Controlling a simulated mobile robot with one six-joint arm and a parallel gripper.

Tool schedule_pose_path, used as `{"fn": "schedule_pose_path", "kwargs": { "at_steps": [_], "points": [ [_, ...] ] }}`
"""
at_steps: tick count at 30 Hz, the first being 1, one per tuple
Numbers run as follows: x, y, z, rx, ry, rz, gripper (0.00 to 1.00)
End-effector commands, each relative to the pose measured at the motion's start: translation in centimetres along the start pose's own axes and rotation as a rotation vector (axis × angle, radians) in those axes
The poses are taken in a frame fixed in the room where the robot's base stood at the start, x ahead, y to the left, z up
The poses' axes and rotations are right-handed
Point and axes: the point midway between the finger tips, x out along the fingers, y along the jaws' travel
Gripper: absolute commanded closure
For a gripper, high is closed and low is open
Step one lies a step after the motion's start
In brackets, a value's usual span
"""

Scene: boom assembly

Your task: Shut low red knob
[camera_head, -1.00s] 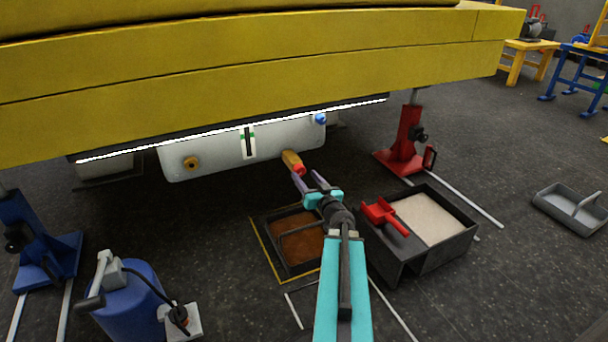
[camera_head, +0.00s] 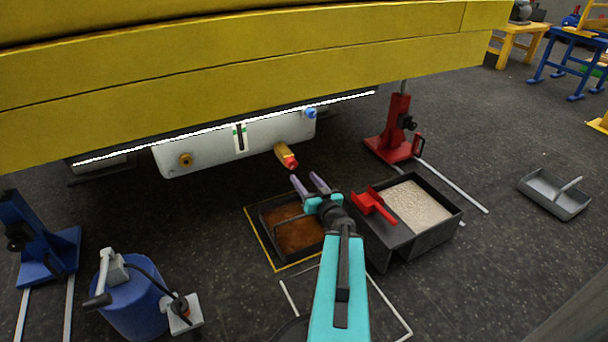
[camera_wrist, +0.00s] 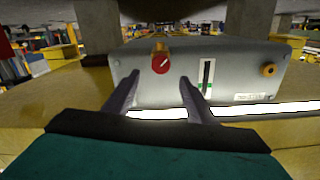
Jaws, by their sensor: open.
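The low red knob (camera_head: 289,162) sits on the end of a yellow stub that sticks out of the lower right of a grey tank (camera_head: 215,150) under the yellow boom. In the wrist view the red knob (camera_wrist: 162,63) has a white line across its face, tilted diagonally. My gripper (camera_head: 309,181) is open and empty, a short way below and right of the knob, apart from it. In the wrist view my gripper (camera_wrist: 158,90) has its two fingers spread, with the knob seen between and beyond their tips.
The yellow boom (camera_head: 250,70) spans overhead. A blue knob (camera_head: 310,113) and an orange-brown plug (camera_head: 185,160) are on the tank. A tray of brown material (camera_head: 262,222), a box with pale grit (camera_head: 455,222) and a red scoop (camera_head: 374,203) lie below. A red jack stand (camera_head: 395,135) stands right.

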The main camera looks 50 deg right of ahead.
Motion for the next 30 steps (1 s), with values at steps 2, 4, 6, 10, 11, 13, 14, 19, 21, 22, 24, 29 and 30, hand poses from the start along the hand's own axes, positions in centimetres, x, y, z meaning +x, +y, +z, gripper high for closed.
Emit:
{"fn": "schedule_pose_path", "kwargs": {
  "at_steps": [2,4,6,10,11,13,14,19,21,22,24,29,30],
  "points": [
    [-0.4,0.0,-0.3,0.002,-0.002,0.001,0.49],
    [-0.7,-0.1,-0.3,0.001,-0.002,0.0,0.49],
    [-1.0,-0.1,-0.3,0.001,-0.002,0.0,0.49],
    [-1.5,0.0,-0.3,0.001,-0.001,0.001,0.49],
    [-1.7,0.0,-0.3,0.001,-0.001,0.001,0.49],
    [-2.0,-0.1,-0.3,0.002,-0.001,0.001,0.49],
    [-2.1,-0.1,-0.3,0.002,-0.001,0.001,0.49],
    [-3.0,0.0,-0.3,0.001,-0.002,0.002,0.49],
    [-3.4,0.0,-0.3,0.001,-0.001,0.001,0.49],
    [-3.6,0.0,-0.3,0.001,-0.001,0.001,0.49],
    [-4.0,0.0,-0.3,0.001,-0.001,0.002,0.49],
    [-4.7,0.0,-0.2,0.001,0.0,0.002,0.49],
    [-4.8,0.0,-0.2,0.001,0.0,0.002,0.49]
  ]
}}
